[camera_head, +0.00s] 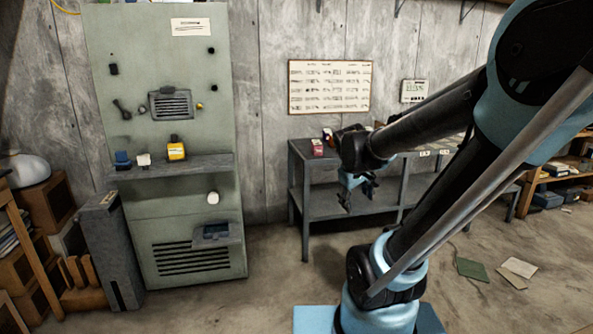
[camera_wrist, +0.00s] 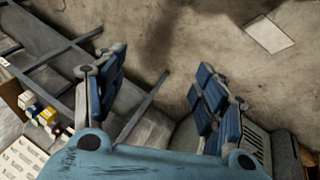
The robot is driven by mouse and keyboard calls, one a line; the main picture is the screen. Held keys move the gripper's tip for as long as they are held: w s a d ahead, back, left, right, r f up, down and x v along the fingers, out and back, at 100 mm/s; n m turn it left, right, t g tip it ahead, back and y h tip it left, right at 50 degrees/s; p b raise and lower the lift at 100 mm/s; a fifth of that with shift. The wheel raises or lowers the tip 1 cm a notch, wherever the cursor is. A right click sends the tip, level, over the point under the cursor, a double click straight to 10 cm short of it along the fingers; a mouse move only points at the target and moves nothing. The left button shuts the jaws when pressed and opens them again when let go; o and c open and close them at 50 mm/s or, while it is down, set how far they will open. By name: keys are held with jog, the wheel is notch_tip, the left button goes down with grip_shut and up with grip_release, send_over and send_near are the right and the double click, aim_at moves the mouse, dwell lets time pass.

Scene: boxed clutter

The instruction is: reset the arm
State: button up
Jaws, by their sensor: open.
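My arm reaches in from the right side of the head view and bends over the front of a grey metal table (camera_head: 300,180). My gripper (camera_head: 358,198) hangs down beside the table. In the wrist view my gripper (camera_wrist: 165,85) has its two blue-padded fingers wide apart, with only floor and part of the table frame showing between them. No object is between the fingers.
A small red box (camera_head: 317,147) stands on the table, left of my arm; other items there are partly hidden. A green-grey cabinet (camera_head: 190,215) with a yellow item (camera_head: 176,149) on its ledge stands left. Papers (camera_head: 519,267) lie on the floor at right.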

jog(key=s+f+m+g+y, duration=0.1)
jog(key=s+f+m, duration=0.1)
jog(key=s, duration=0.6)
jog(key=s+f+m+g+y, duration=0.1)
jog(key=s+f+m, duration=0.2)
jog(key=s, duration=0.5)
jog(key=shift+a+f+y, duration=0.3)
jog(key=shift+a+f, duration=0.1)
jog(key=shift+f, duration=0.25)
jog(key=shift+w+r, duration=0.1)
jog(key=shift+w, duration=0.05)
